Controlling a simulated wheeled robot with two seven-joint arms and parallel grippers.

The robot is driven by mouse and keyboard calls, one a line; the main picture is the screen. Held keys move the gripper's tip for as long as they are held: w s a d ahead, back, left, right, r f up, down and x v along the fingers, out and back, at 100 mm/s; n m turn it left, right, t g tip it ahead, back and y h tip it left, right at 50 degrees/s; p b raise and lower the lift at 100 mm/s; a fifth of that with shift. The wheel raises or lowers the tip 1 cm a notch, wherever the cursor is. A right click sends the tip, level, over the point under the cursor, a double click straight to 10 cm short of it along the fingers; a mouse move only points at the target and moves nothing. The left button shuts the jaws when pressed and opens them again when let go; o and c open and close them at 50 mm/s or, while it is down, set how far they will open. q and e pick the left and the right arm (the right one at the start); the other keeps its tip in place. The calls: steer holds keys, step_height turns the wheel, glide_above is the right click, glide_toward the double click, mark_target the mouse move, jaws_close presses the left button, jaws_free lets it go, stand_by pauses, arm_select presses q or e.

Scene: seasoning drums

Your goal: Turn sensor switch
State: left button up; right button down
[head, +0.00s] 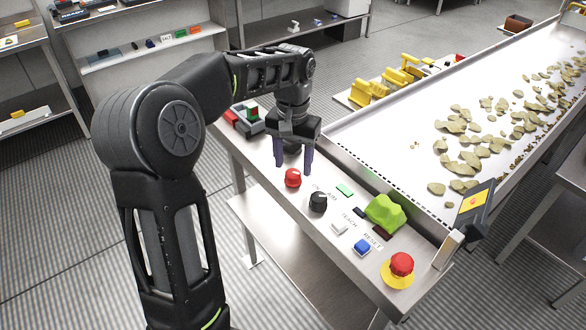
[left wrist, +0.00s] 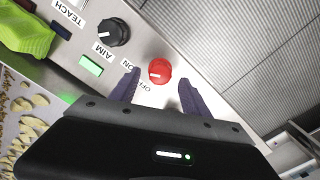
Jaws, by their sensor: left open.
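A red knob (head: 292,178) with a white pointer line sits on the metal control panel (head: 290,215). It also shows in the left wrist view (left wrist: 159,71), beside printed ON and OFF labels. My left gripper (head: 293,168) points down just over the red knob, its purple fingers spread. In the left wrist view the fingertips (left wrist: 159,78) are on either side of the knob, with gaps between them and it. I cannot tell how far above the panel they are. My right gripper is not in view.
The panel also holds a black AIM knob (head: 318,201), a green light (head: 345,190), a white button (head: 339,227), a blue button (head: 362,247), a red emergency stop (head: 401,264) and a lime-green cloth-like lump (head: 384,211). A conveyor with chips (head: 470,160) runs behind.

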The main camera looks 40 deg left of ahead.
mark_target(293, 172)
arm_select(q)
step_height(293, 172, up, 5)
steer(key=shift+r, duration=0.1)
stand_by(0.7)
